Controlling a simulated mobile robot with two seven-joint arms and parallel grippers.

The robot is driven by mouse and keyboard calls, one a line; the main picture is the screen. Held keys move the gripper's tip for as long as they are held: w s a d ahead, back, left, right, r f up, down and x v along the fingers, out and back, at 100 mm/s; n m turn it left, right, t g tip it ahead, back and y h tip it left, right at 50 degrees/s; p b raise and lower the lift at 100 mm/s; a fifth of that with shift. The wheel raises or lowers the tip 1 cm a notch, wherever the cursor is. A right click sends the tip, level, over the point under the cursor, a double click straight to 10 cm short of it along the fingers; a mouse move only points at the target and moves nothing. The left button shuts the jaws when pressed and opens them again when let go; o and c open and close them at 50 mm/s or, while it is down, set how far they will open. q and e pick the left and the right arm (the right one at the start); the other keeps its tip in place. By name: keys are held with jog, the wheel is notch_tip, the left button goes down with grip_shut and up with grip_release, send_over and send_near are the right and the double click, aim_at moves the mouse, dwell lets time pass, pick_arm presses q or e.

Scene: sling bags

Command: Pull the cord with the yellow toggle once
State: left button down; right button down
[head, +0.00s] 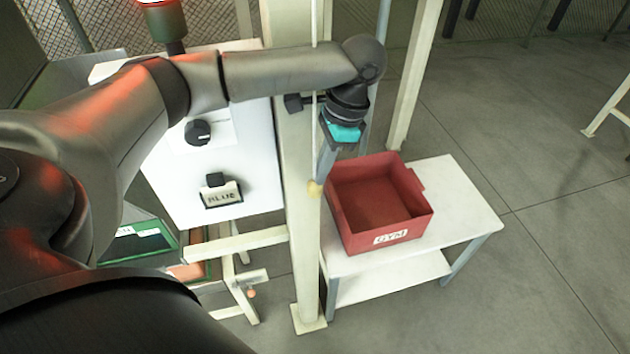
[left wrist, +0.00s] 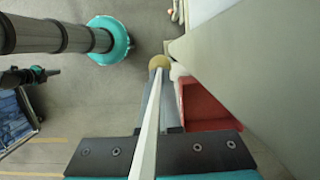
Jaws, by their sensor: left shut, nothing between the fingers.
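A pale cord (head: 314,110) hangs down in front of a cream post in the head view. The yellow toggle (head: 315,188) is at its lower end. In the left wrist view the cord (left wrist: 146,150) runs up the picture to the round yellow toggle (left wrist: 159,62). My left gripper (head: 324,174) points down beside the cord, its tips close to the toggle. It is shut and empty. The left wrist view also shows its fingers close by the toggle; I cannot tell whether they touch it. My right gripper does not show in the head view.
A red bin (head: 391,237) labelled GYM stands on a white table (head: 465,205) right of the post (head: 300,200). Open floor lies at the right.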

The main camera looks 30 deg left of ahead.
pick_arm(q)
notch_tip(320, 180, down, 5)
jog(key=shift+b, duration=0.6)
jog(key=shift+r, duration=0.1)
jog(key=shift+w+d+r+p, duration=0.25)
jog(key=shift+w+d+p, duration=0.05)
jog(key=shift+w+d, duration=0.25)
jog(key=shift+w+d+r+p, duration=0.3)
jog(key=shift+w+d, duration=0.1)
jog(key=shift+w, duration=0.15)
notch_tip(320, 180, up, 15)
send_over(321, 187)
jog(key=w+d, duration=0.4)
jog(key=w, duration=0.2)
jog(key=shift+w+a+f, duration=0.1)
jog(key=shift+f, duration=0.05)
